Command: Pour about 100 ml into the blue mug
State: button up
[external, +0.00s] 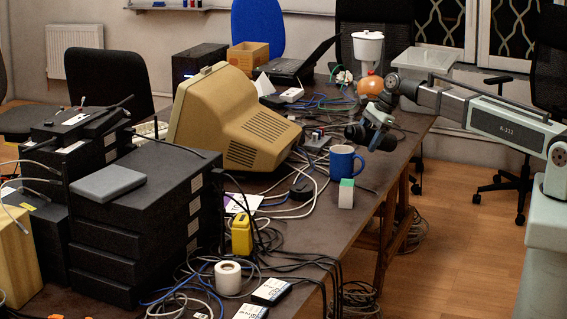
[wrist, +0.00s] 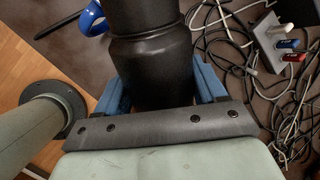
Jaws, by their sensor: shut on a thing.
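The blue mug (external: 343,163) stands upright on the table in the external view. In the wrist view only a blue curved part of the mug (wrist: 92,22) shows, beyond the held bottle on its left. My gripper (external: 375,122) is shut on a black bottle (external: 384,140), which lies tilted well over, close above and behind the mug. In the wrist view the black bottle (wrist: 150,62) fills the space between the blue fingers of my gripper (wrist: 160,86). The bottle's mouth and the mug's inside are hidden. I see no stream of liquid.
A white and green box (external: 346,195) stands just in front of the mug. Cables (external: 285,205) lie loosely to the left. An orange round object (external: 371,87) and a white container (external: 367,50) stand farther back. The table's right edge is close to the mug.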

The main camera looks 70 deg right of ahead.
jog(key=shift+h, duration=0.3)
jog(key=shift+w+a+r+g+h, duration=0.15)
jog(key=shift+r+g+h, duration=0.1)
jog(key=shift+r, duration=0.2)
jog(key=shift+a+r+g+h, duration=0.15)
jog(key=shift+r+h, duration=0.1)
jog(key=shift+r, duration=0.5)
jog(key=shift+w+a+r+h, duration=0.1)
jog(key=shift+r+h, duration=0.1)
jog(key=shift+h, duration=0.1)
jog(key=shift+g, duration=0.3)
jog(key=shift+h, duration=0.3)
jog(key=shift+s+d+n+p, duration=0.3)
jog(key=shift+s+d, duration=0.05)
